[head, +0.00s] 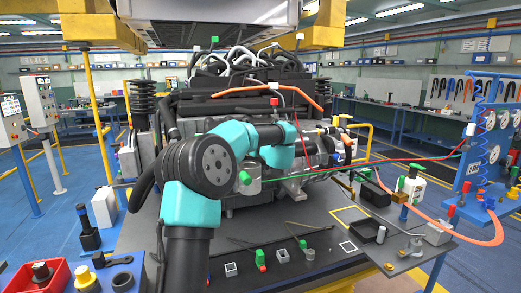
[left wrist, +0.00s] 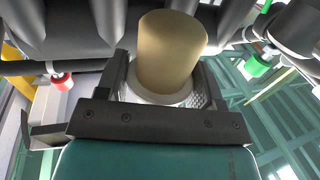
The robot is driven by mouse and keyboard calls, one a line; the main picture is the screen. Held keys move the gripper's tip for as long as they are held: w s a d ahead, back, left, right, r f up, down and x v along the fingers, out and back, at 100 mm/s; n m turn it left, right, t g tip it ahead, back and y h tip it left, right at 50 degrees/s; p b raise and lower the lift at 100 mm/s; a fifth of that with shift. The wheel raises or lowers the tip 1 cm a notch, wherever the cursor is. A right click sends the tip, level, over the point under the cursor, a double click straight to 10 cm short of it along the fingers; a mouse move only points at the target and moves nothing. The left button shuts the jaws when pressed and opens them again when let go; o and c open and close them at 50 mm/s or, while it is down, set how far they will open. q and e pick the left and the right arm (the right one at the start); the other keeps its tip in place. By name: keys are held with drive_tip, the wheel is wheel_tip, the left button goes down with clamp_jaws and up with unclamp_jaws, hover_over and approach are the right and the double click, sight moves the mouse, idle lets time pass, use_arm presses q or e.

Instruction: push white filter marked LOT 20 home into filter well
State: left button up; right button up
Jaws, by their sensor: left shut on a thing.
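In the left wrist view my left gripper (left wrist: 165,82) is shut on a cylinder (left wrist: 168,50) with a tan body and a pale white rim at the gripper end. A finger stands on each side of it. No LOT 20 mark is readable, so I cannot tell whether it is the white filter. In the head view my teal and dark grey left arm reaches to the engine (head: 240,195), and its wrist hides the fingers. I cannot make out the filter well. My right gripper is not in view.
The engine's hoses and dark pipes crowd the wrist. On the bench in front lie a green and red part (head: 261,260), a grey cup (head: 283,256) and white square outlines. A red bin (head: 38,280) is front left.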

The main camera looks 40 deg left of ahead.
use_arm(q)
drive_tip(key=shift+s+a+r, duration=0.15)
drive_tip(key=shift+s+a, duration=0.1)
drive_tip(key=shift+d, duration=0.1)
drive_tip(key=shift+f, duration=1.65)
drive_tip(key=shift+f, duration=1.85)
idle(0.7)
drive_tip(key=shift+r, duration=0.1)
drive_tip(key=shift+r, duration=2.25)
drive_tip(key=shift+f, duration=0.35)
idle(0.8)
